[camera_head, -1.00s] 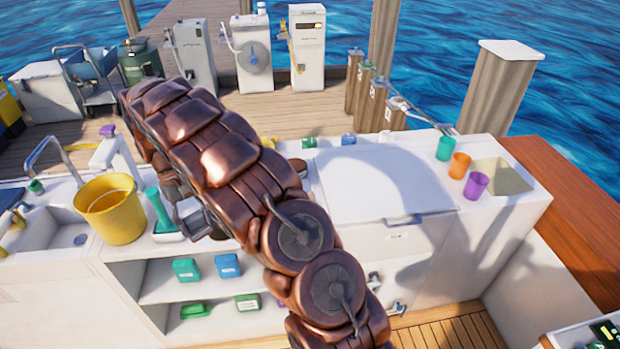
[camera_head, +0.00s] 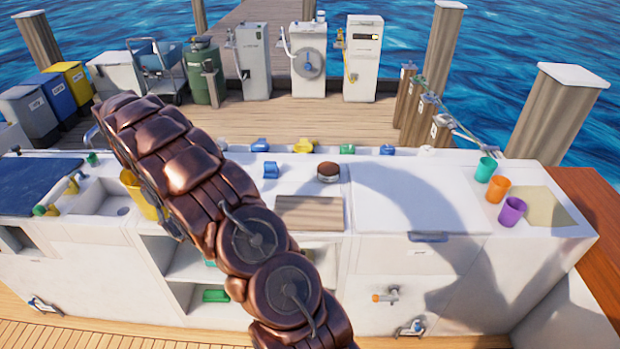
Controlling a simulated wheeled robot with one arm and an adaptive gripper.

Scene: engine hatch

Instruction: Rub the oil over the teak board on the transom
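The teak board (camera_head: 310,213) is a flat brown plank lying on the white counter, left of the hatch lid. Its left end is close to my arm. A round dark-brown object with a pale band (camera_head: 328,172) sits just behind the board; I cannot tell whether it is a pad or a tin. My copper arm crosses the picture from the bottom middle to the upper left. My gripper is mostly hidden behind the arm, near the yellow bucket (camera_head: 138,194). Whether it is open or holds anything does not show.
A white hatch lid (camera_head: 410,195) lies right of the board. Green (camera_head: 486,170), orange (camera_head: 498,189) and purple (camera_head: 512,211) cups stand at the right. A blue item (camera_head: 270,169) stands behind the board. A sink (camera_head: 105,203) is at the left. Shelves open below the counter.

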